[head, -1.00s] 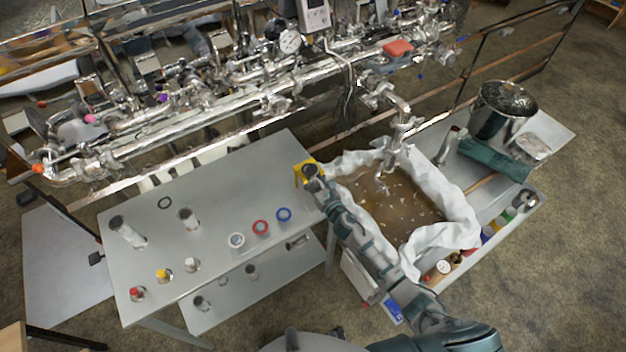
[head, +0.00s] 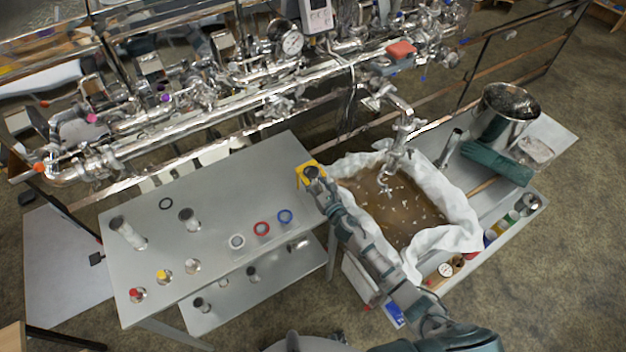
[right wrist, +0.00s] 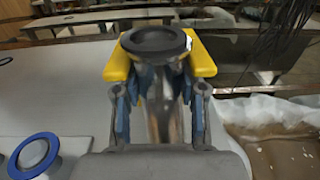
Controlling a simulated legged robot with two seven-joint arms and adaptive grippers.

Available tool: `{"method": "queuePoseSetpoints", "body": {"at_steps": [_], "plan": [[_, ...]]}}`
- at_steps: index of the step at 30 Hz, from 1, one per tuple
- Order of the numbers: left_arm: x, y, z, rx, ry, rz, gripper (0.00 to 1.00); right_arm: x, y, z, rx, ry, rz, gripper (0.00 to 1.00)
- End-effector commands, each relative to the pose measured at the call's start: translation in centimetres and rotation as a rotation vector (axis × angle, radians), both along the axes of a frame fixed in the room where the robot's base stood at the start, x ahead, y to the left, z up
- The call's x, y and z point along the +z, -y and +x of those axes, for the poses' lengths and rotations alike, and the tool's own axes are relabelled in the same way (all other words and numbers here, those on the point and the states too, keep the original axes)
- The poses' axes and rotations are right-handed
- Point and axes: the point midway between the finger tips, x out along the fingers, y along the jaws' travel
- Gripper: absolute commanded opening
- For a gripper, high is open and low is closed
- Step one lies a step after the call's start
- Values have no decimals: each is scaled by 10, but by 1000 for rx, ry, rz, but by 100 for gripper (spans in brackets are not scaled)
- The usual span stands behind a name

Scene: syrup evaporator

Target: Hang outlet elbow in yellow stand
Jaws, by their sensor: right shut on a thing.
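The yellow stand (head: 303,170) is at the right end of the grey table, and its two arms also show in the right wrist view (right wrist: 117,68). The outlet elbow, a shiny metal pipe with a black ring on its upper end (right wrist: 155,41), stands roughly upright between these arms. In the head view only its dark round top (head: 312,172) shows clearly. My right gripper (right wrist: 160,112) is shut on the elbow's pipe below the ring, in front of the stand. Whether the ring rests on the stand's arms cannot be told. My left gripper is out of view.
Several metal fittings stand further left. A cloth-lined basin (head: 455,200) of brown liquid is right of my forearm. Metal pipework (head: 220,110) runs behind.

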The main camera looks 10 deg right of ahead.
Motion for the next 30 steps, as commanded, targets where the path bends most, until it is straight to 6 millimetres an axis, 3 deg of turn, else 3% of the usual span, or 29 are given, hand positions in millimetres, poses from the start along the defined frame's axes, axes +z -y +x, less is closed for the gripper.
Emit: {"method": "queuePoseSetpoints", "body": {"at_steps": [2,3,6,17,20,30], "plan": [[0,0,0,0,0,0,41,1,0,0,0,1,0,2],[0,0,0,0,0,0,41,1,0,0,0,1,0,48],[0,0,0,0,0,0,41,1,0,0,0,1,0,70],[0,-1,-1,1,-1,1,41,0,2,-4,0,-1,-1,70],[1,-1,-1,1,0,1,41,-1,6,-16,0,-2,-2,70],[0,0,0,0,0,0,41,0,28,-86,1,-2,0,70]]}}
